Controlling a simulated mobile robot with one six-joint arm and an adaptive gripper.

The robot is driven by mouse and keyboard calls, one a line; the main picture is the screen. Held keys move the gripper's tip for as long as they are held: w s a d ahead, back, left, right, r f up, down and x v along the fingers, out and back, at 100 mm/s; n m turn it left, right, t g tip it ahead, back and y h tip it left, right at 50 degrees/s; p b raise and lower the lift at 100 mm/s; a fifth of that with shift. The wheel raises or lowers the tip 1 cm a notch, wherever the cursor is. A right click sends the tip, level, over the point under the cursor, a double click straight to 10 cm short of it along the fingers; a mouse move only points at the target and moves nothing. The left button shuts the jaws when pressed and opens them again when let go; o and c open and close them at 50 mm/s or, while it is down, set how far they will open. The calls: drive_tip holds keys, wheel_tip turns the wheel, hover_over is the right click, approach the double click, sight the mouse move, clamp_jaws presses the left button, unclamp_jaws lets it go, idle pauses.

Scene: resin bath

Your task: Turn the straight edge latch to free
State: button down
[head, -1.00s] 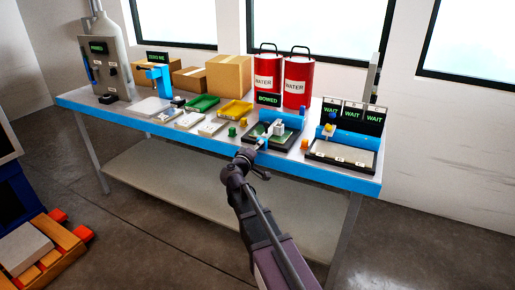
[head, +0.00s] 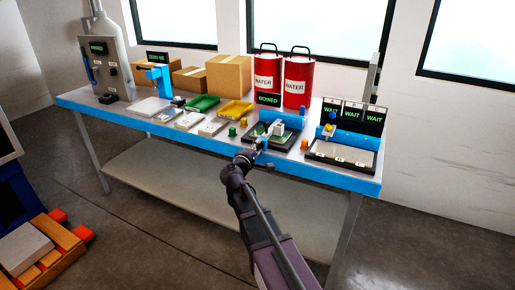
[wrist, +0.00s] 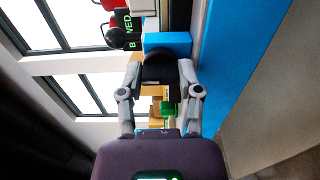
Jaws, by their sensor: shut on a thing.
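The straight edge station is a dark green bed (head: 284,141) with blue parts and a pale block (head: 278,128), near the bench's front edge. A small sign (head: 269,99) with green letters stands behind it. My gripper (head: 263,141) is at the front left of this bed. In the wrist view my gripper (wrist: 162,68) has both fingers closed in on a dark rounded piece (wrist: 158,70), which seems to be the latch, beside a blue block (wrist: 168,42). The fingers hide part of it, and I cannot tell which way it is turned.
A station with several WAIT signs (head: 350,115) stands at the right. Red water drums (head: 298,82) and cardboard boxes (head: 229,75) are at the back. Green (head: 201,104) and yellow (head: 235,109) trays lie at the left. The floor before the bench is clear.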

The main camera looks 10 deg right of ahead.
drive_tip(key=shift+c, duration=1.4)
unclamp_jaws()
drive_tip(key=v, duration=1.2)
drive_tip(key=shift+d, duration=0.1)
